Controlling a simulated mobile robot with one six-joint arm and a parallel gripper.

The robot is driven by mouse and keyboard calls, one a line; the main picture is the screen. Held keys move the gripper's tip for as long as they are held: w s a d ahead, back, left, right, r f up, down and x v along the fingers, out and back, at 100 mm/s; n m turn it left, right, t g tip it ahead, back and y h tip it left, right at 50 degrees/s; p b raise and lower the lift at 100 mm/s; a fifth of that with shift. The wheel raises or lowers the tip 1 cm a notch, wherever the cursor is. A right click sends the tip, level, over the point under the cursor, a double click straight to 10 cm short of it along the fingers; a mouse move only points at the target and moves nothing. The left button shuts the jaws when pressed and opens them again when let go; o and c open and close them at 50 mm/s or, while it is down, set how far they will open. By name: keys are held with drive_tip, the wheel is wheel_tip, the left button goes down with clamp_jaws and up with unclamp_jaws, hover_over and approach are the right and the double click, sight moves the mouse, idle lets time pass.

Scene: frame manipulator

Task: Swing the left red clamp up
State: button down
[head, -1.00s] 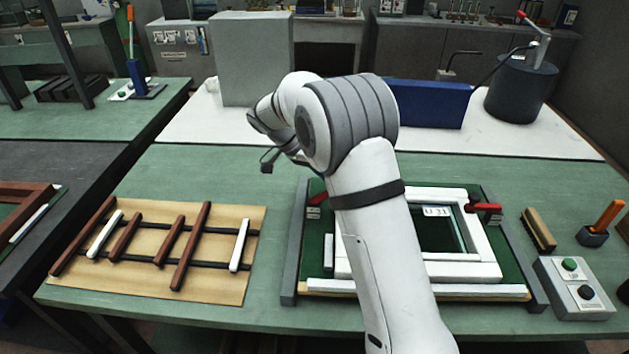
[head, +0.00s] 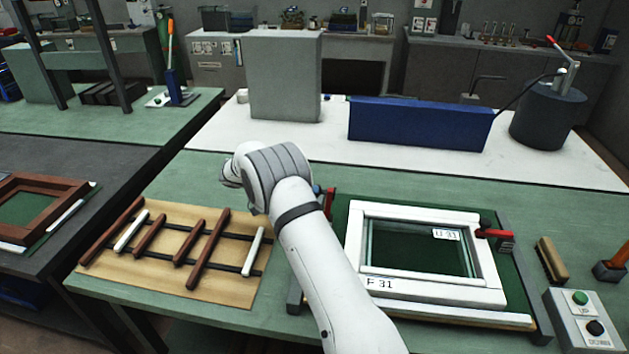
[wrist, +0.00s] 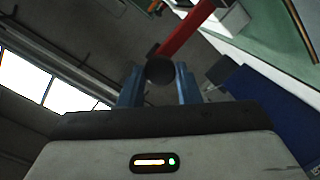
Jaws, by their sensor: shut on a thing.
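The left red clamp (head: 329,203) is at the left side of the white frame (head: 432,290) in the head view, partly hidden by my arm. Its visible red part stands roughly upright. In the wrist view its red handle (wrist: 188,30) runs up and right from a round black knob. My gripper (wrist: 159,78) is shut on that knob, with a blue finger on each side. In the head view my arm covers most of the gripper; a bit of blue shows beside the clamp. The right red clamp (head: 495,234) lies flat over the frame's right side.
A grey rail (head: 525,280) edges the fixture on the right. A board with brown and white strips (head: 225,287) lies to the left. A button box (head: 583,320) and a brush (head: 551,258) are at right. A blue box (head: 420,125) stands behind on the white table.

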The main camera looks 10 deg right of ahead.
drive_tip(key=shift+s+d+f, duration=0.2)
drive_tip(key=shift+f, duration=0.05)
idle(0.3)
drive_tip(key=c, duration=1.1)
unclamp_jaws()
drive_tip(key=shift+r, duration=0.1)
drive_tip(key=shift+o, duration=0.2)
drive_tip(key=shift+r, duration=0.15)
wheel_tip(320, 180, up, 10)
drive_tip(key=p, duration=0.9)
drive_tip(key=shift+p, duration=0.3)
drive_tip(key=shift+f, duration=0.2)
